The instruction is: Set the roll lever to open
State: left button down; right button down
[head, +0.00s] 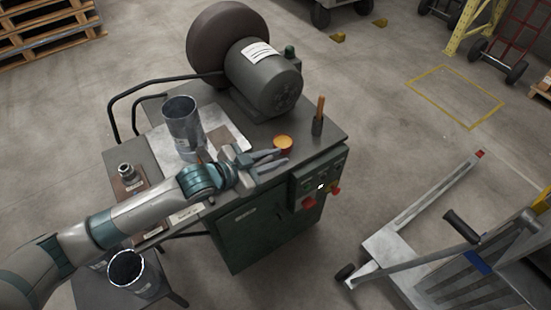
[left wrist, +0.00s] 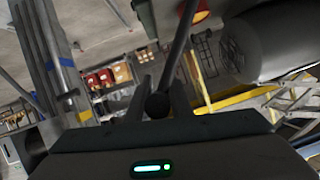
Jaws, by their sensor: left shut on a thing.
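My left gripper (head: 282,157) reaches in over the right part of the workbench top, near the front edge of the green machine cabinet (head: 262,222). In the left wrist view its two fingers stand on either side of a dark round knob (left wrist: 157,106), shut on it. A dark rod, which looks like the roll lever (left wrist: 179,50), runs up and right from the knob. In the head view I cannot make out the lever between the fingers, so its setting cannot be told. My right gripper is not in view.
An orange round part (head: 283,142) lies close beside the fingers. An orange-handled tool (head: 320,106) stands upright in a dark holder. A large motor (head: 263,75) fills the back of the bench. A pallet truck (head: 415,235) stands at right.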

pick_arm(q)
jog(key=w+a+r+n+g+b, duration=0.1)
jog(key=w+a+r+b, duration=0.1)
jog(key=w, duration=0.4)
jog(key=shift+w+a+r+n+h, duration=0.3)
jog(key=shift+a+r, duration=0.45)
jog(key=shift+a, duration=0.65)
jog(key=c, duration=1.6)
grip_release()
